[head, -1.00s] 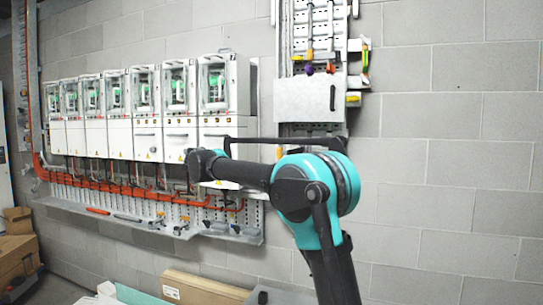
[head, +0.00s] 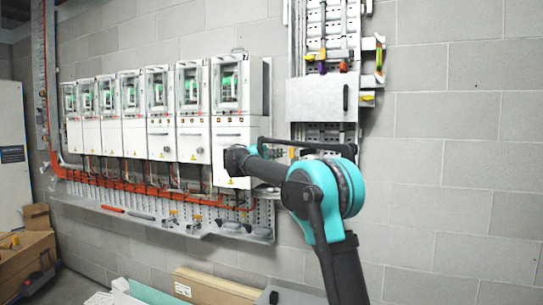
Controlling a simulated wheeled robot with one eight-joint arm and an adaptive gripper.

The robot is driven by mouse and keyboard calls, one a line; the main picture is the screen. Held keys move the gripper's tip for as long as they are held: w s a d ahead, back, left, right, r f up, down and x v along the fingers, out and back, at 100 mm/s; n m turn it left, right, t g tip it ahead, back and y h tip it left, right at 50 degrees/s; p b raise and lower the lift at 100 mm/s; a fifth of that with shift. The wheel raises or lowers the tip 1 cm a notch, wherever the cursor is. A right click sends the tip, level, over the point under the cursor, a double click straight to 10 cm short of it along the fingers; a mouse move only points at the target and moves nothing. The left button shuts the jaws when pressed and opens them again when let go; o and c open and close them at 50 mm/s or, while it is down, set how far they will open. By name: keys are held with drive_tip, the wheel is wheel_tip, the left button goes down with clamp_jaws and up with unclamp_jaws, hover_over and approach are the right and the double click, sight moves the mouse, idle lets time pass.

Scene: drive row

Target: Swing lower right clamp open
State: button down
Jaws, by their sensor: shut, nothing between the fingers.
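My dark gripper (head: 237,160) is at the left end of my arm, in front of the lower cover of the rightmost white drive unit (head: 228,133). It appears shut and empty, though its fingertips are not distinct. I cannot tell whether it touches the cover. Small clamp-like metal parts (head: 195,226) sit along the grey ledge under the drives. Dark grey pieces (head: 233,227) lie farther right on this ledge, below my gripper. I cannot tell which part is the lower right clamp or whether it is open or closed. My arm hides the area right of the rightmost drive.
Several white drives (head: 132,110) line the block wall, with orange cables (head: 150,190) beneath. A grey metal box (head: 318,98) hangs on the rail at upper right. Cartons (head: 28,263) stand on the floor at left, and a long box (head: 205,288) lies below the ledge. The wall at right is bare.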

drive_tip(key=shift+s+d, duration=0.2)
drive_tip(key=shift+s, duration=0.45)
drive_tip(key=shift+s+d, duration=0.25)
drive_tip(key=shift+s, duration=0.35)
drive_tip(key=shift+s+d, duration=0.2)
drive_tip(key=shift+s, duration=0.45)
drive_tip(key=shift+s+d, duration=0.55)
drive_tip(key=shift+s, duration=0.15)
drive_tip(key=shift+w, duration=0.15)
